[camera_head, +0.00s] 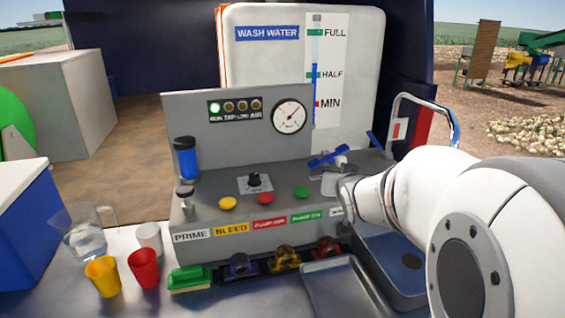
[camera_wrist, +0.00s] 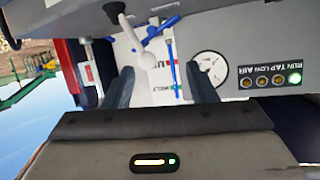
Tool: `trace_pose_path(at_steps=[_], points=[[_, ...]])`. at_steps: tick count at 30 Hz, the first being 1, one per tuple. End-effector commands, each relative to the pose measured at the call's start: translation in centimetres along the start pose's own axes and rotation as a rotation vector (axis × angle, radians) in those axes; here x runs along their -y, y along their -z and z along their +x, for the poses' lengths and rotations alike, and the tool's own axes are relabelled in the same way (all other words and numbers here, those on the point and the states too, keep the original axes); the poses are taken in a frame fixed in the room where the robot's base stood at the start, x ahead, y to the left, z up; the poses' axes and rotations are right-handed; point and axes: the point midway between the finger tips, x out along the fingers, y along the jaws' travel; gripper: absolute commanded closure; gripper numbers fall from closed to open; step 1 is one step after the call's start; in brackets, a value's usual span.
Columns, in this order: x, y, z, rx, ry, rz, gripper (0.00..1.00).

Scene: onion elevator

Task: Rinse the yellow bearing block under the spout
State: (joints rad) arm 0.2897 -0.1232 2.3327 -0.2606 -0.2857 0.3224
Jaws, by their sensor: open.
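The yellow bearing block (camera_head: 285,259) sits in the dark rack at the console's front edge, between a blue block (camera_head: 241,265) and a red block (camera_head: 327,248). My gripper (camera_wrist: 161,88) is open and holds nothing. Its two dark fingers show in the wrist view, which is upside down. A white tap fitting with a blue handle (camera_wrist: 151,36) appears between and beyond the fingers; I cannot tell how far. The blue tap lever (camera_head: 328,158) shows on the console in the head view. My arm hides part of that side, and I cannot clearly make out the spout's mouth.
A sink basin (camera_head: 372,240) lies right of the rack, partly behind my arm, with a shallow tray (camera_head: 345,290) in front. A green sponge (camera_head: 190,279), red cup (camera_head: 143,268), yellow cup (camera_head: 103,276) and glass jug (camera_head: 84,232) stand left. A gauge (camera_head: 290,117) is on the panel.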

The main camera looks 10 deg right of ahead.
Motion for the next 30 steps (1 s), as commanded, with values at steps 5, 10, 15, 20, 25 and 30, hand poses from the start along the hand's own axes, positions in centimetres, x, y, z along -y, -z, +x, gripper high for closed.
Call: trace_pose_path(at_steps=[5, 10, 15, 20, 25, 30], points=[[-2.4, -0.2, 4.5, -0.212, 0.067, 0.054, 0.48], [-3.2, 0.4, 5.8, -0.319, 0.12, 0.082, 0.48], [-3.2, 1.1, 6.8, -0.346, 0.137, 0.088, 0.48], [-2.9, 2.0, 9.0, -0.345, 0.137, 0.089, 0.48], [-2.7, 2.9, 11.4, -0.344, 0.135, 0.089, 0.48], [-2.5, 3.4, 12.8, -0.345, 0.134, 0.087, 0.48]])
